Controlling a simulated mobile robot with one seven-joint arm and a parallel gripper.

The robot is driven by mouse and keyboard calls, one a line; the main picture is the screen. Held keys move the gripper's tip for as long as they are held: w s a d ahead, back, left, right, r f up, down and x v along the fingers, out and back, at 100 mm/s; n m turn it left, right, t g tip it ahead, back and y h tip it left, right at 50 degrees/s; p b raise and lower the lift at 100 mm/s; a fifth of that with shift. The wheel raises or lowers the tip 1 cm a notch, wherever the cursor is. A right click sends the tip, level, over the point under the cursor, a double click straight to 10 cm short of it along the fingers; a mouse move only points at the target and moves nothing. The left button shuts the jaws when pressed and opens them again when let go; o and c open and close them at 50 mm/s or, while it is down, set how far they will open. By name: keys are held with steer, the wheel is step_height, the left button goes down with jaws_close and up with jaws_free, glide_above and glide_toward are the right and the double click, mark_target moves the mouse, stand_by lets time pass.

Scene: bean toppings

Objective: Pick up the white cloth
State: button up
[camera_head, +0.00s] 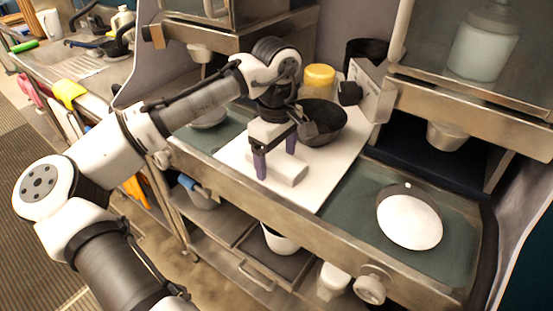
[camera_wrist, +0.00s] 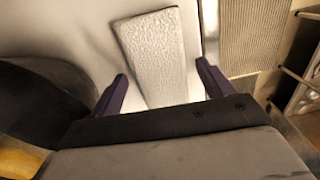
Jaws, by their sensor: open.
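The white cloth (camera_head: 287,170) is a folded, rectangular pad lying on the white board (camera_head: 325,170) near its front edge. In the wrist view the cloth (camera_wrist: 153,55) shows a bumpy texture and reaches down between the two fingers. My gripper (camera_head: 275,162) is open above the cloth, with its purple fingers pointing down. In the wrist view my gripper (camera_wrist: 160,90) has one finger on each side of the cloth's near part. I cannot tell whether the fingertips touch the board.
A black bowl (camera_head: 324,128) stands right behind my gripper, and a yellow-lidded container (camera_head: 320,76) is farther back. A white scale-like box (camera_head: 368,90) is at the board's back right. A dish with white contents (camera_head: 409,221) sits on the right. Metal cabinets overhang both sides.

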mark_target(276, 157)
steer(key=shift+c, duration=0.4)
steer(key=c, duration=1)
step_height(276, 157, up, 20)
steer(key=b, duration=0.1)
steer(key=shift+o, duration=1.2)
steer(key=shift+c, duration=1.4)
